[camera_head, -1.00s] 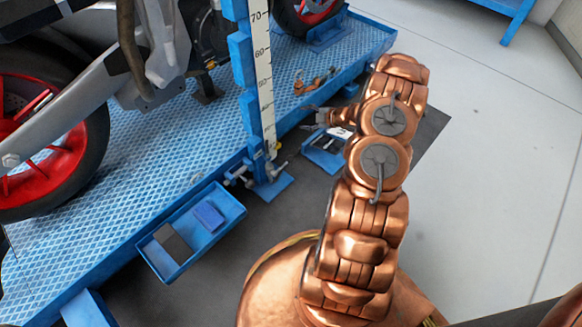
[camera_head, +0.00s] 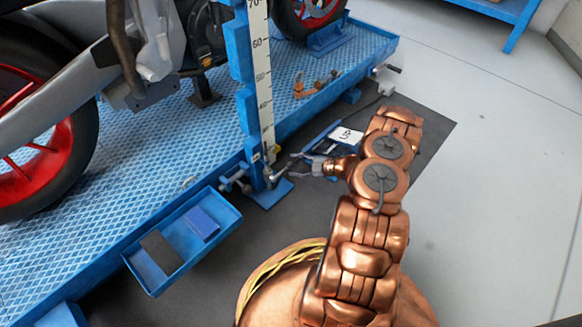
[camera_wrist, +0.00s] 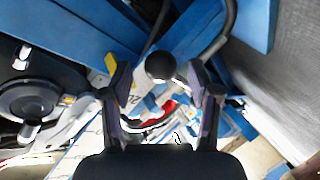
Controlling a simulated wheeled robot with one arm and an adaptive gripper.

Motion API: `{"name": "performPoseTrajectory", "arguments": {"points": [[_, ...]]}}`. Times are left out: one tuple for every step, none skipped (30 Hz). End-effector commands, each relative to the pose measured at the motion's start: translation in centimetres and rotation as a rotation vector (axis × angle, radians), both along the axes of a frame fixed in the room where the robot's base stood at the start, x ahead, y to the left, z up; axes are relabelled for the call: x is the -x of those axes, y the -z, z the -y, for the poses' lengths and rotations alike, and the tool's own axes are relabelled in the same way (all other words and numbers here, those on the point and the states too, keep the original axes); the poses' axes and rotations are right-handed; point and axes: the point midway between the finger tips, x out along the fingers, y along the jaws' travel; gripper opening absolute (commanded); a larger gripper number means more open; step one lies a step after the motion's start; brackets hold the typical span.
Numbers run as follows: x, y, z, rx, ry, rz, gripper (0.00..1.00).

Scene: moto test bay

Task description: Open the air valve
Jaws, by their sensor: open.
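The small metal valve fitting with a lever (camera_head: 276,173) sits at the foot of the blue post with the height scale. My gripper (camera_head: 293,160) is just right of it in the head view, pointing left, with fingers spread. In the wrist view my open gripper (camera_wrist: 160,82) has a finger on each side of a dark round knob (camera_wrist: 160,65). The knob appears between the fingertips, with a gap on each side. It may be the end of the valve lever; I cannot tell how far it is from the fingers.
The blue post (camera_head: 247,105) rises beside the lift platform (camera_head: 130,185), which carries a motorcycle (camera_head: 75,135). A blue tray (camera_head: 165,265) hangs on the platform's side. A control with an "UP" label (camera_head: 346,136) lies behind my gripper. Open floor (camera_head: 500,150) is on the right.

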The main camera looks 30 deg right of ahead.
Motion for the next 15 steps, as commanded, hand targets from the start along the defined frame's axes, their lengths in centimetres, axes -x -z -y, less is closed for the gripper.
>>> {"name": "performPoseTrajectory", "arguments": {"points": [[-0.5,0.5,-0.4,0.000,-0.002,0.000,0.61],[-0.8,0.5,-0.6,0.000,-0.002,0.000,0.61],[-1.1,0.6,-0.9,0.001,-0.002,0.000,0.61],[-1.3,0.7,-1.0,0.000,-0.002,-0.001,0.61],[-1.4,0.7,-1.1,0.000,-0.001,-0.001,0.61],[-1.6,0.7,-1.2,0.001,0.000,-0.001,0.61],[-1.7,0.8,-1.3,0.001,0.001,0.000,0.61],[-1.8,0.8,-1.3,0.000,0.001,-0.001,0.61],[-1.8,0.7,-1.4,0.000,0.001,-0.001,0.61],[-1.9,0.7,-1.4,0.000,0.001,-0.001,0.61],[-1.9,0.7,-1.4,0.000,0.001,-0.001,0.61],[-1.9,0.7,-1.4,0.000,0.001,-0.001,0.61],[-1.9,0.7,-1.4,0.000,0.001,-0.001,0.61],[-1.9,0.7,-1.4,0.000,0.001,-0.001,0.61],[-1.9,0.7,-1.4,0.000,0.001,-0.001,0.61]]}}
